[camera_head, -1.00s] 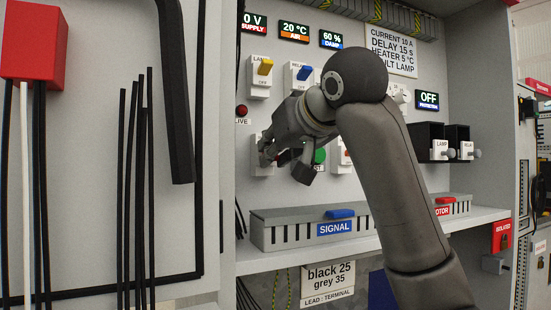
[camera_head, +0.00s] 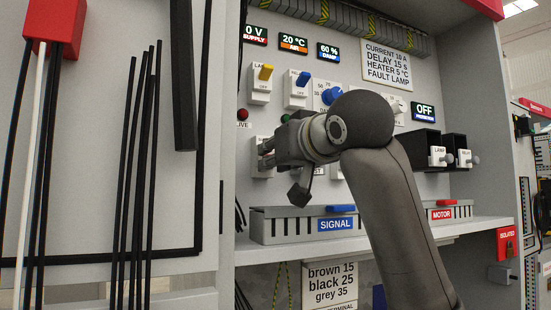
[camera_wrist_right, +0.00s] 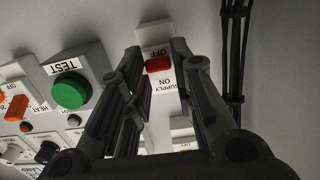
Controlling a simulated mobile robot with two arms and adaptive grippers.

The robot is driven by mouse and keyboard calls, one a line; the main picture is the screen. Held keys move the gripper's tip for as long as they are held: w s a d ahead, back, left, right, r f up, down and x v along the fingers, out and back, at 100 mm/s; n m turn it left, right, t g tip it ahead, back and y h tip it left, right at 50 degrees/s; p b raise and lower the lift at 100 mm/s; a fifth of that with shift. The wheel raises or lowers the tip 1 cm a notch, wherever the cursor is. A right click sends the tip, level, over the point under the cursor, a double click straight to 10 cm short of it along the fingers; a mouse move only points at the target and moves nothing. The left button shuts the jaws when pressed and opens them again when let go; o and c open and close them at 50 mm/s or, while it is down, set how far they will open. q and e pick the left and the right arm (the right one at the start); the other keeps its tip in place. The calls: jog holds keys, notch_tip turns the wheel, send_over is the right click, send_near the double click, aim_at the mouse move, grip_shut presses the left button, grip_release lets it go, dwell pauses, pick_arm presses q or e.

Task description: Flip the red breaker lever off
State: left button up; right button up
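The red breaker lever (camera_wrist_right: 158,65) shows in the right wrist view on a white switch plate (camera_wrist_right: 163,84) labelled OFF, ON and SUPPLY, which appears upside down there. The lever sits between the OFF and ON words. My right gripper (camera_wrist_right: 158,58) is open, with one finger on each side of the plate. I cannot tell whether a finger touches it. In the head view my right gripper (camera_head: 280,170) is in front of the white plate (camera_head: 258,168) at the panel's lower left, and the red lever is hidden. My left gripper is not in view.
A green TEST button (camera_wrist_right: 70,92) is beside the plate in the wrist view. Black cables (camera_wrist_right: 233,55) run on the other side. A grey SIGNAL duct (camera_head: 312,225) lies below on the shelf. Yellow (camera_head: 266,72) and blue (camera_head: 304,78) levers are above.

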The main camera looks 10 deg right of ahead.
jog(key=shift+o, duration=1.2)
jog(key=shift+s, duration=0.1)
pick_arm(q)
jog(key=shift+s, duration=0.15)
pick_arm(e)
jog(key=v, duration=1.2)
